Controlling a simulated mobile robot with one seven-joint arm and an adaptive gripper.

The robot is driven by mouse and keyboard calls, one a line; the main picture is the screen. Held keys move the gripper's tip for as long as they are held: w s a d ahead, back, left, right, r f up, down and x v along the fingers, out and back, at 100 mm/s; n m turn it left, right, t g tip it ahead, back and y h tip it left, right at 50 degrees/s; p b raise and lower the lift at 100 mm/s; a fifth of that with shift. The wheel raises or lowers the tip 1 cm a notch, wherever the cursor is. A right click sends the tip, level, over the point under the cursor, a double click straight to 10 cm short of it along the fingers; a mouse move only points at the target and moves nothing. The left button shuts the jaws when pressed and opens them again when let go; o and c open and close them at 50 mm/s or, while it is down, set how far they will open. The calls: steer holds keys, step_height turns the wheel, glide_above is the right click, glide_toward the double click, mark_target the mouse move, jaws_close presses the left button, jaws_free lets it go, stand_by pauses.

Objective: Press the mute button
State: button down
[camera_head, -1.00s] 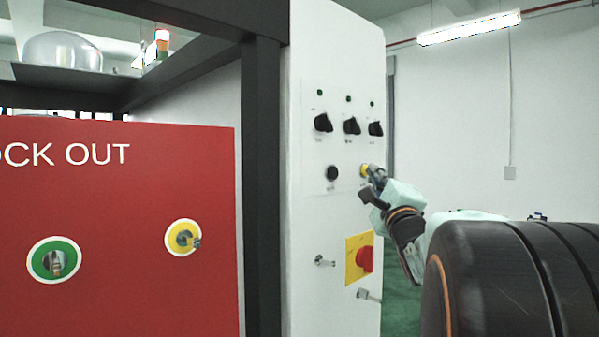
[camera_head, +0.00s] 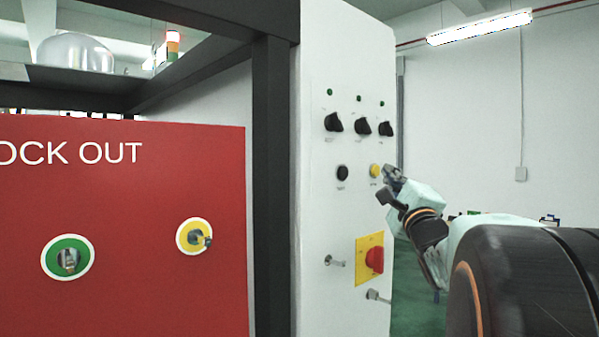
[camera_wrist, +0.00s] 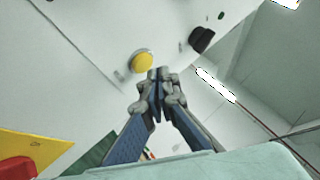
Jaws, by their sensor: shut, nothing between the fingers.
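The white control panel (camera_head: 345,215) carries a black button (camera_head: 342,172) and, to its right, a yellow button (camera_head: 375,171). Their labels are too small to read, so I cannot tell by text which one is mute. My gripper (camera_head: 389,172) is shut and empty, just right of the yellow button in the head view, with a gap between them. In the wrist view the yellow button (camera_wrist: 141,61) is fully visible, up and left of the shut fingertips (camera_wrist: 158,75).
Black rotary knobs (camera_head: 362,126) with green lamps sit above the buttons. A red switch on a yellow plate (camera_head: 364,262) and metal key-like fittings are below. A red lock-out board (camera_head: 120,215) and dark frame post (camera_head: 270,190) stand left. Open room lies right.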

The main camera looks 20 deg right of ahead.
steer(key=s, duration=0.1)
steer(key=s+d, duration=0.1)
steer(key=s, duration=0.1)
steer(key=s+d, duration=0.1)
steer(key=shift+s, duration=0.35)
stand_by(0.7)
